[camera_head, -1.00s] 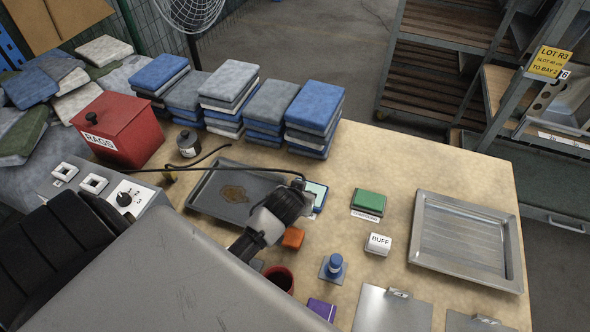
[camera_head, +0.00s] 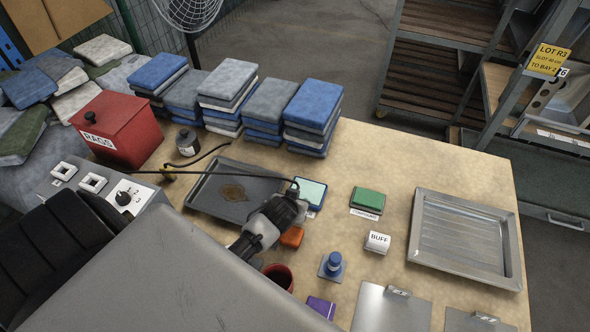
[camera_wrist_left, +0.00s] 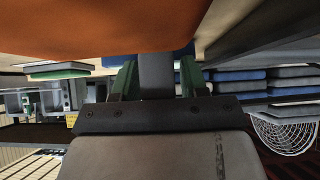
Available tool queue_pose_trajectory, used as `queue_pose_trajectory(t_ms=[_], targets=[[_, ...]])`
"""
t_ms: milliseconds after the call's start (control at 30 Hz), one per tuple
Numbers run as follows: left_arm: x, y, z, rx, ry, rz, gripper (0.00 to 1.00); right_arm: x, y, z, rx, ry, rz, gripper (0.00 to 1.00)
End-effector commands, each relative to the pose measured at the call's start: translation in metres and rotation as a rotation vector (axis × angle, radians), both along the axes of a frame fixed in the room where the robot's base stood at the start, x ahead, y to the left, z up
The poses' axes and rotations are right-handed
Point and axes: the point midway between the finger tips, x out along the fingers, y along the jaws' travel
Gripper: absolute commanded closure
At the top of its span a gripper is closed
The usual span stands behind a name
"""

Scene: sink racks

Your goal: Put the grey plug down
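My left gripper (camera_head: 288,207) is over the workbench, just right of the dark grey tray and close to the pale-screened device (camera_head: 311,193). In the left wrist view its two green-padded fingers (camera_wrist_left: 158,80) are closed on a grey block, the grey plug (camera_wrist_left: 157,74). A black cable (camera_head: 235,173) runs from the left of the bench to the gripper's tip. In the head view the plug is hidden by the gripper, and I cannot tell whether it touches the bench. My right gripper is not in view.
An orange block (camera_head: 292,237) lies beside my gripper and an orange surface fills the wrist view's top. A dark grey tray (camera_head: 197,197), red cup (camera_head: 284,275), blue knob (camera_head: 333,262), BUFF block (camera_head: 378,242) and green block (camera_head: 368,199) surround it. A metal tray (camera_head: 418,235) lies right.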

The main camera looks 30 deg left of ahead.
Motion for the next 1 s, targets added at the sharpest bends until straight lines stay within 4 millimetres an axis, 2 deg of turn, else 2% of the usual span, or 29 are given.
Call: queue_pose_trajectory(t_ms=[367, 467, 1000], targets=[[0.000, 0.000, 0.004, 0.001, -0.001, -0.001, 0.47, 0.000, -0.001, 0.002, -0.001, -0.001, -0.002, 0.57], [-0.006, -0.002, 0.009, 0.000, 0.001, 0.000, 0.47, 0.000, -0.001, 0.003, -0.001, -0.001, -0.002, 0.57], [-0.074, -0.019, 0.079, -0.001, 0.000, 0.001, 0.47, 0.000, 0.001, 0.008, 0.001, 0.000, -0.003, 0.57]])
